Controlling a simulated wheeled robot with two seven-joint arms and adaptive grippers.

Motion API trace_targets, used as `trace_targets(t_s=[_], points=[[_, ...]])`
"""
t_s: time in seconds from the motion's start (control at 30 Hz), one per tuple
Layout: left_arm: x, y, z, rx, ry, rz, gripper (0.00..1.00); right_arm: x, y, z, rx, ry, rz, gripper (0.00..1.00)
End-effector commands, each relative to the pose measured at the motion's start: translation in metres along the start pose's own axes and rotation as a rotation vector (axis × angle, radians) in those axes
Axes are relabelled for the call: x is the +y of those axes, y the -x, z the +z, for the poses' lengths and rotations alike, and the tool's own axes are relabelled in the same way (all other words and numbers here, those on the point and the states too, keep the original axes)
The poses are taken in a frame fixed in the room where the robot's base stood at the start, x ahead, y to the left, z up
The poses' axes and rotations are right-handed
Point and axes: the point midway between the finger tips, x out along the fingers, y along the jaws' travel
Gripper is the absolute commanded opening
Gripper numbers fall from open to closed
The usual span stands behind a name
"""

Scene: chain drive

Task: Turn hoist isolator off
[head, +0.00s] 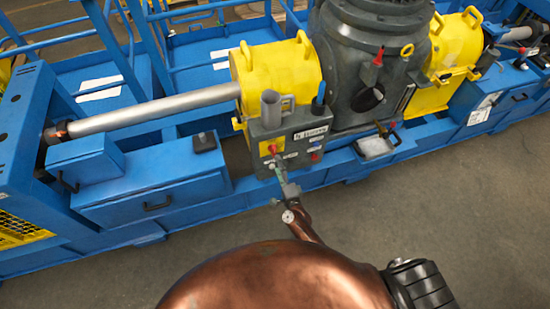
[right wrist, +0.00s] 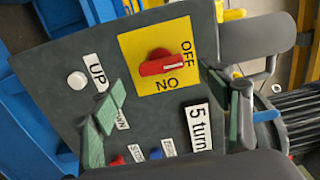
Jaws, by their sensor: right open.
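The hoist isolator is a red rotary knob (right wrist: 163,65) on a yellow square plate (right wrist: 133,45) marked OFF and ON. In the wrist view the knob's bar lies nearly level, its right end near OFF, with ON below; I cannot tell which end is the pointer. In the head view the knob (head: 272,148) is small, on the left of the grey control panel (head: 296,142). My right gripper (right wrist: 170,115) is open and empty, its green-padded fingers spread before the panel, apart from the knob. It also shows in the head view (head: 282,178). My left gripper is out of view.
A white UP button (right wrist: 76,80), a blue button (right wrist: 156,154) and a red button (right wrist: 117,161) sit near the fingers. A "5 turn" label (right wrist: 198,126) is beside them. A grey cup-like tube (head: 270,108) stands above the panel. Floor (head: 450,200) in front is clear.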

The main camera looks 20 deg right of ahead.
Motion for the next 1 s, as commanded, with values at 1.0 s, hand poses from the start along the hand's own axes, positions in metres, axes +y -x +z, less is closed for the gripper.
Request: trace_targets(t_s=[1.0], points=[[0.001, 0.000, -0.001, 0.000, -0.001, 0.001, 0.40, 0.001, 0.058, 0.001, -0.002, 0.004, 0.002, 0.70]])
